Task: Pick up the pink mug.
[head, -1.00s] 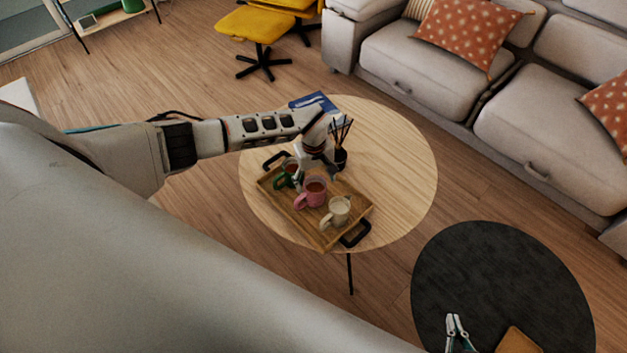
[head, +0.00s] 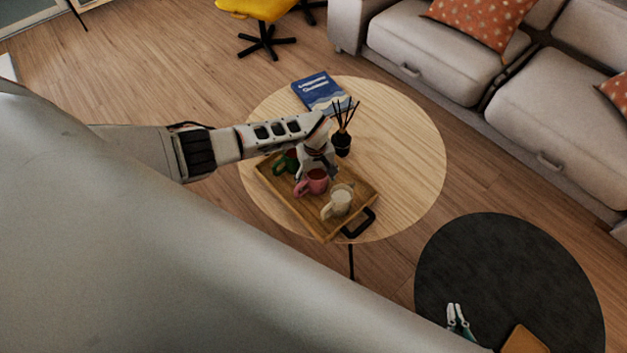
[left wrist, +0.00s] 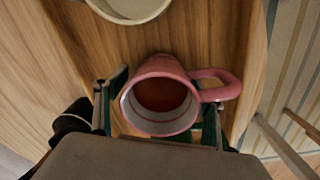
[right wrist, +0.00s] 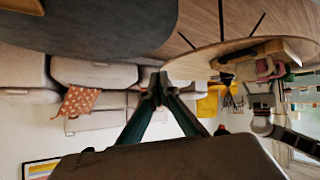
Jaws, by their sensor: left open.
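The pink mug (head: 311,184) holds a reddish-brown drink and stands on a wooden tray (head: 297,210) on the round table. My left gripper (head: 317,178) is low over the mug and partly hides it in the head view. In the left wrist view, the pink mug (left wrist: 163,97) is between the two spread fingers of the left gripper (left wrist: 162,108), with its handle to the right. The fingers are open; contact with the mug cannot be told. My right gripper (head: 458,318) is far from the table, its fingertips together and empty in the right wrist view (right wrist: 157,78).
A cream mug (head: 338,202) stands close by on the tray, and a green mug (head: 286,162) on the other side. A black reed diffuser (head: 342,145) and a blue book (head: 320,92) are behind. The table's right side (head: 410,165) is clear.

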